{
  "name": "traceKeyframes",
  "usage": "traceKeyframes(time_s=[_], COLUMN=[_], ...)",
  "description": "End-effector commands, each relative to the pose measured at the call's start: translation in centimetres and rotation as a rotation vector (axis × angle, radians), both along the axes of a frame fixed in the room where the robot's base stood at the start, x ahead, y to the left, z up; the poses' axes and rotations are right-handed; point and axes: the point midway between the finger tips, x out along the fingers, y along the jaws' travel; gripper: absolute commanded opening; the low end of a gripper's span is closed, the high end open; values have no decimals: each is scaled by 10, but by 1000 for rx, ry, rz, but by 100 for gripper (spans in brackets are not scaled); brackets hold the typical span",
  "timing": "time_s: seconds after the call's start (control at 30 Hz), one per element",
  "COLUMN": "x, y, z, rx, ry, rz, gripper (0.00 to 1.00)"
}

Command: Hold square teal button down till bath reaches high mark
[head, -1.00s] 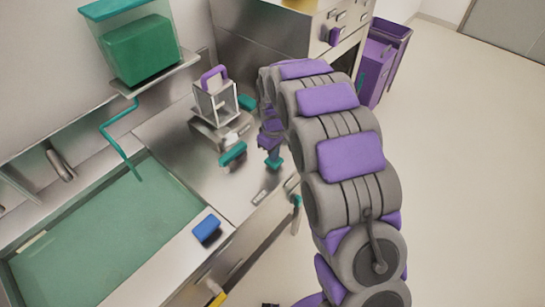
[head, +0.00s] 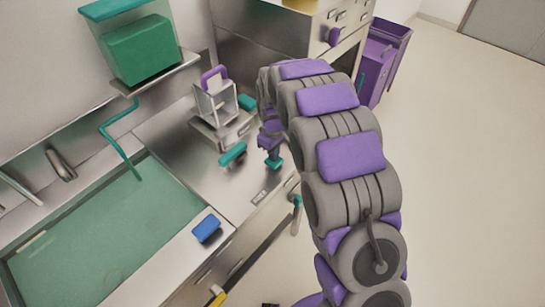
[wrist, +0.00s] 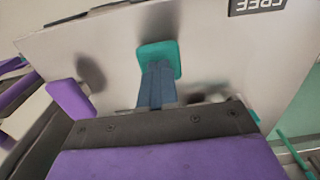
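My gripper (wrist: 157,82) points down over the steel counter with its blue-grey fingers together. At their tips is a rounded teal square (wrist: 160,52), which fits the square button. The fingers cover its lower part, and I cannot tell whether they press it. In the head view my gripper (head: 271,153) is at the counter's right side, with teal at its tip. The bath (head: 90,235) is the basin on the left, holding green liquid. A pale strip (head: 32,241) shows at its left end; no mark on it is readable.
A metal-framed device (head: 215,103) stands behind my gripper, with other teal parts (head: 232,153) nearby. A blue block (head: 207,228) lies on the front rim. The floor at right is clear.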

Motion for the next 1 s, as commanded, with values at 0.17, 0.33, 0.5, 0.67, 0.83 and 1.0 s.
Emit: traceKeyframes(time_s=[0.17, 0.33, 0.5, 0.67, 0.83, 1.0], x=[0, 0, 0, 0, -1, 0], y=[0, 0, 0, 0, 0, 0], z=[-1, 0, 9, 27, 46, 64], rx=[0, 0, 0, 1, 0, 1], ry=[1, 1, 0, -1, 0, -2], rz=[0, 0, 0, 0, 0, 0], gripper=[0, 0, 0, 0, 0, 0])
